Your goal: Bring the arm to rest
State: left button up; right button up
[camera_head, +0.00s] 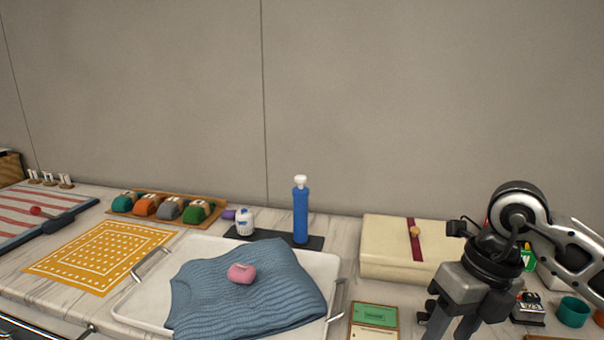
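My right gripper (452,325) hangs at the lower right, its arm coming in from the right edge. Its fingers point down and stand apart, with a gap between them. Nothing shows in the visible part of the gap; the fingertips run to the bottom edge of the picture. It is in front of the cream box (385,262) with a dark red band, and right of a green and cream card (375,317). My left gripper is not in view.
A white tray (151,312) holds a folded blue knit (215,290) with a pink lump (241,273) on top. A blue bottle (300,214) stands behind it. A teal cup (573,312) and small items crowd the right. A yellow mat (103,254) lies left.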

jog(key=s+a+r+n+y, duration=0.1)
jog(key=s+a+y, duration=0.1)
jog(key=a+y, duration=0.45)
jog(key=s+a+r+y, duration=0.2)
jog(key=a+y, duration=0.1)
jog(key=a, duration=0.6)
jog(key=a+r+m+t+y, duration=0.3)
jog(key=r+m+t+y, duration=0.25)
jog(key=r+y, duration=0.4)
jog(key=w+d+r+m+t+h, duration=0.1)
jog(key=w+d+m+t+h, duration=0.45)
jog(key=m+t, duration=0.85)
jog(key=d+f+m+g+h, duration=0.2)
jog(key=d+f+m+h, duration=0.9)
jog(key=f+m+h, duration=0.4)
jog(key=s+d+f+m+g, duration=0.2)
jog(key=s+f+m+g, duration=0.2)
jog(key=s+f+g, duration=1.25)
jog(key=w+a+f+t+y, duration=0.2)
jog(key=a+f+t, duration=0.4)
jog(key=t, duration=0.3)
jog(key=shift+w+f+n, duration=0.45)
jog(key=shift+f, duration=0.15)
